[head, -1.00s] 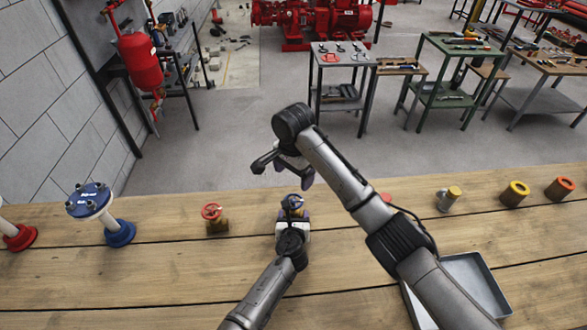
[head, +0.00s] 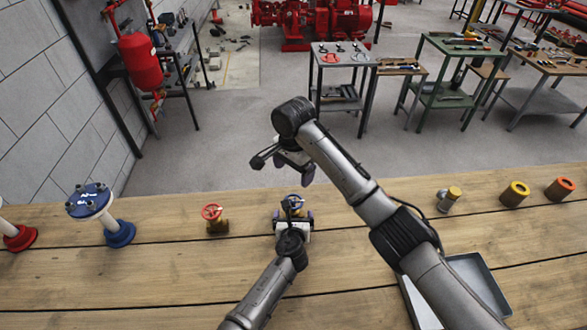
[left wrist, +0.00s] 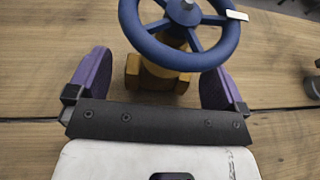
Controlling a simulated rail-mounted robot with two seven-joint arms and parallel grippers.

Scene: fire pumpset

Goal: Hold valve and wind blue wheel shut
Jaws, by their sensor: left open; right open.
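The valve with the blue wheel (head: 292,203) stands on the wooden bench. In the left wrist view the blue wheel (left wrist: 182,38) sits on top of a brass body (left wrist: 155,75) and carries a small white tag. My left gripper (head: 293,214) is open low at the bench, with one purple finger on each side of the brass body; gaps show between fingers and body. The fingers also show in the left wrist view (left wrist: 155,82). My right gripper (head: 283,166) is open and empty, above and beyond the valve at the bench's far edge. Its fingertips are partly hidden.
A valve with a red wheel (head: 214,217) stands left of the blue-wheeled one. A blue flanged pipe piece (head: 120,234) is farther left. A grey tray (head: 474,281) lies at right under my right arm. Brass fittings (head: 515,194) stand at the right.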

